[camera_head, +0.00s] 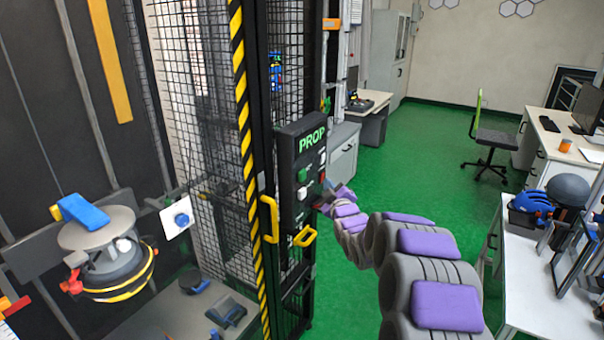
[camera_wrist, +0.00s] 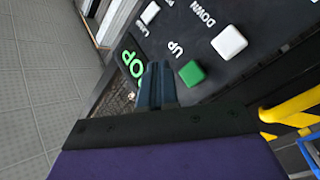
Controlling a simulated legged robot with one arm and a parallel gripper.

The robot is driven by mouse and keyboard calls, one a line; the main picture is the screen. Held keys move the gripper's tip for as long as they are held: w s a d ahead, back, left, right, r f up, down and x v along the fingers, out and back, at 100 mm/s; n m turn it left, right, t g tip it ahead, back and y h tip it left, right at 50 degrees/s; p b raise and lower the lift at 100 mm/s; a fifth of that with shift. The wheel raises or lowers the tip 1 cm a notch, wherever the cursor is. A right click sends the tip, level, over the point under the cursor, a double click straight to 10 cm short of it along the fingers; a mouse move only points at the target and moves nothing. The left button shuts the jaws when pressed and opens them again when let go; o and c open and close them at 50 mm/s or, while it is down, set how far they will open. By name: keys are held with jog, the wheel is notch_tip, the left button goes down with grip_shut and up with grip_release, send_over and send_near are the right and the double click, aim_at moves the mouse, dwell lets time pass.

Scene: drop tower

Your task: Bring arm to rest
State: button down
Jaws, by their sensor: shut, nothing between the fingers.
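My gripper (camera_head: 324,186) is at the end of my grey and purple arm, which reaches from the lower right towards the black control box (camera_head: 291,158) on the tower's frame. In the wrist view my gripper (camera_wrist: 158,70) is shut and empty, its fingertips in front of the box's face. Close by are a green button (camera_wrist: 192,73) and a white button (camera_wrist: 229,41), near the labels UP and DOWN. Whether the fingertips touch the panel I cannot tell. My gripper hides part of the panel in the wrist view.
The mesh tower door with yellow handles (camera_head: 270,219) is beside the box. A round grey device (camera_head: 105,248) hangs inside the tower. A white desk (camera_head: 548,285) with a blue helmet (camera_head: 534,206) stands right of my arm. Green floor (camera_head: 425,145) beyond is mostly clear, with a chair (camera_head: 490,138).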

jog(key=s+f+m+g+h, duration=0.1)
jog(key=s+g, duration=0.5)
jog(key=s, duration=1.5)
jog(key=s+a+f+m+g, duration=0.1)
jog(key=s+f+m+g, duration=0.2)
jog(key=s, duration=1.8)
jog(key=s+f+m+g+h, duration=0.1)
jog(key=s+m+g, duration=0.6)
jog(key=s, duration=1.4)
jog(key=g, duration=0.4)
jog(key=shift+s+a+f+h, duration=0.15)
jog(key=shift+s+f+h, duration=0.15)
jog(key=shift+s+f, duration=0.1)
